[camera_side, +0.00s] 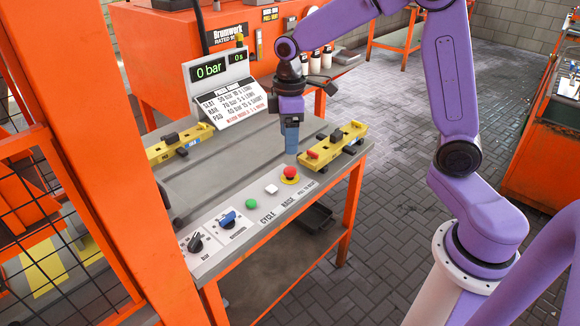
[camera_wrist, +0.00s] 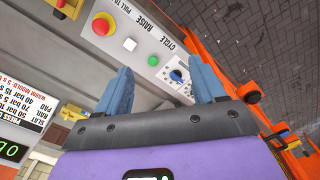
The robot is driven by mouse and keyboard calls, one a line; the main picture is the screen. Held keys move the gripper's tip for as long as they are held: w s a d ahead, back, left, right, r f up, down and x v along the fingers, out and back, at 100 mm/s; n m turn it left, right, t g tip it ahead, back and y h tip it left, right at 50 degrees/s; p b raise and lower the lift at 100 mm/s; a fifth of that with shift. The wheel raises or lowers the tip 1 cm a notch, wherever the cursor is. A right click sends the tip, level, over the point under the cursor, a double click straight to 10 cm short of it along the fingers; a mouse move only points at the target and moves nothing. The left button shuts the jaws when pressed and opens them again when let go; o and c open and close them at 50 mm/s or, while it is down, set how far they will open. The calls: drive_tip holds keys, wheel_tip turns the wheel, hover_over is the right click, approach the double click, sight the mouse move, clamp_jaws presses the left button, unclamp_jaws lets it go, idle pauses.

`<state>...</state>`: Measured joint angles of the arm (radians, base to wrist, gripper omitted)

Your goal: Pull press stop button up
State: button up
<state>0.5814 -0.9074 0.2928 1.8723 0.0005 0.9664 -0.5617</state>
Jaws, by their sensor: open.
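The red press stop button (camera_side: 290,172) sits on a yellow base at the right end of the bench's front control strip. My gripper (camera_side: 291,152) points down above the bench, just behind the button in the side view, and is empty. In the wrist view my gripper (camera_wrist: 158,68) is open, with its blue fingers wide apart. The red button (camera_wrist: 101,26) shows there up and left of the left finger, outside the gap. The green button (camera_wrist: 153,60) appears between the fingers. I cannot tell the exact height of the fingertips.
A white button (camera_side: 271,189), the green button, a blue knob (camera_side: 228,218) and a black knob (camera_side: 195,242) line the strip. Yellow fixtures (camera_side: 335,146) stand close to my gripper's right and at the bench's left. A pressure display (camera_side: 208,70) stands behind.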

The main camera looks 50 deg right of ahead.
drive_tip(key=m, duration=0.1)
approach(290, 169)
wheel_tip(290, 169, down, 9)
drive_tip(key=shift+w, duration=0.1)
idle(0.5)
drive_tip(key=shift+c, duration=0.3)
clamp_jaws()
drive_tip(key=shift+r, duration=0.8)
drive_tip(key=shift+o, duration=0.3)
unclamp_jaws()
